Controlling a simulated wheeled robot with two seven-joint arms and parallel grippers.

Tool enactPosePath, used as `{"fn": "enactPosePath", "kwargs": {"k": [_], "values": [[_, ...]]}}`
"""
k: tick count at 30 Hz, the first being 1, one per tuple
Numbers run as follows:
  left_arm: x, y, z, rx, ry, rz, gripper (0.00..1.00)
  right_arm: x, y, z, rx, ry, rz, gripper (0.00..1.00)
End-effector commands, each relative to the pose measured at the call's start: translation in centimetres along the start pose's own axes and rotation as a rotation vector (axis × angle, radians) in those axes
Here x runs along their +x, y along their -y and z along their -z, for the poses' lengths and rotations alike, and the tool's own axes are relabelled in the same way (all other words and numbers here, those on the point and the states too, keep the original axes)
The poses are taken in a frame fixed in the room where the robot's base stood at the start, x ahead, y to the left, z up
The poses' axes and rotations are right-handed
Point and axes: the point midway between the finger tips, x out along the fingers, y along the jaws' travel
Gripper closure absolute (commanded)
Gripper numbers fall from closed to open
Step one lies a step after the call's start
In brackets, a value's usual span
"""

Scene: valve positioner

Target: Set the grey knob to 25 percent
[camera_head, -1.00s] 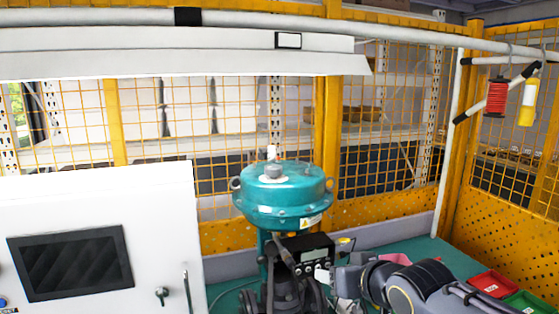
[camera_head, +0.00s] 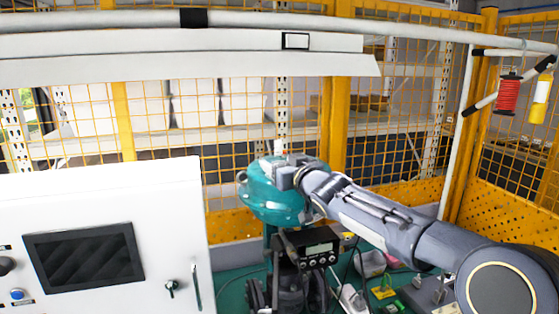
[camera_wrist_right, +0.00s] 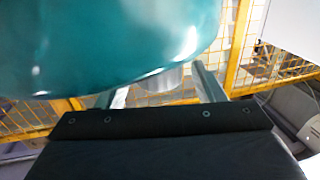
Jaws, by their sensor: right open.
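The teal domed actuator (camera_head: 268,200) stands behind the black positioner box (camera_head: 318,250) in the head view. My left gripper is out of view.
A white cabinet (camera_head: 100,190) with a dark screen stands at the left. Yellow mesh fencing (camera_head: 335,130) and a white overhead rail (camera_head: 240,20) lie behind.

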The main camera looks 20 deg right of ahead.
Motion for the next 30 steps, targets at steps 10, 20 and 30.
{"fn": "enactPosePath", "kwargs": {"k": [10, 20, 30], "values": [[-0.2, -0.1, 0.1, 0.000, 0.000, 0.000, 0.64, 0.9, 0.0, -0.1, 0.000, 0.000, -0.001, 0.38], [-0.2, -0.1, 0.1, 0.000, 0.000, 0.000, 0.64, 0.8, 0.0, -0.1, 0.000, 0.001, -0.001, 0.76], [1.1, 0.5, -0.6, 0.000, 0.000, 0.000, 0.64, 0.8, 0.1, -0.5, -0.001, -0.002, -0.017, 0.82]]}}
